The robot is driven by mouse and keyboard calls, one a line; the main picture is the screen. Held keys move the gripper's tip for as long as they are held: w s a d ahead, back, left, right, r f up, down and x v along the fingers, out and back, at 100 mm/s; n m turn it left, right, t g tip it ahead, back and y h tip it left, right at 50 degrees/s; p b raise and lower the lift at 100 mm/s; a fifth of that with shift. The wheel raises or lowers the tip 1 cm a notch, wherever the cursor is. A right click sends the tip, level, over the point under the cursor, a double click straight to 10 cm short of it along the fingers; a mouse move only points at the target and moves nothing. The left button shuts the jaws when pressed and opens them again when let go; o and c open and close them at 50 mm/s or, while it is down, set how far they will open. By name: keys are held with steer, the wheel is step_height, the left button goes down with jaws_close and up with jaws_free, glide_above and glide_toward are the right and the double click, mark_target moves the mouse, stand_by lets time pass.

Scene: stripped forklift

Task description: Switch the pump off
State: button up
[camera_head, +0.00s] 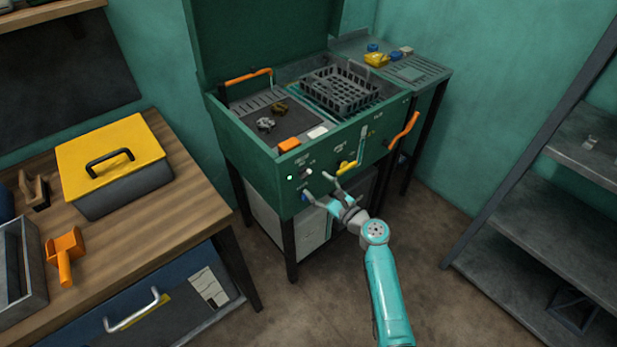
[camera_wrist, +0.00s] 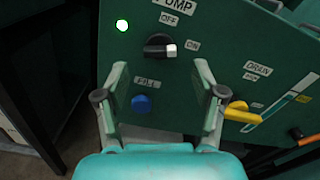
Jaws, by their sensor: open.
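The pump switch is a black rotary knob (camera_wrist: 158,47) with a white pointer on the front panel of the green washer-like machine (camera_head: 263,177). In the wrist view the pointer faces right, at the ON label (camera_wrist: 193,45); the OFF label (camera_wrist: 169,20) is above. A green lamp (camera_wrist: 122,25) glows left of the knob. The knob also shows small in the head view (camera_head: 306,172). My gripper (camera_wrist: 160,70) is open and empty before the panel, its fingertips just below and on either side of the knob. It also shows in the head view (camera_head: 322,188).
A blue FILL button (camera_wrist: 142,104) sits below the knob, between my fingers. A yellow DRAIN lever (camera_wrist: 243,113) is close to my right finger. An orange handle (camera_head: 403,131) projects at the machine's right. A workbench (camera_head: 190,211) stands left and shelving (camera_head: 555,232) right.

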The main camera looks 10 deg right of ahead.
mark_target(307, 176)
steer(key=shift+x, duration=2.5)
steer(key=c, duration=1.1)
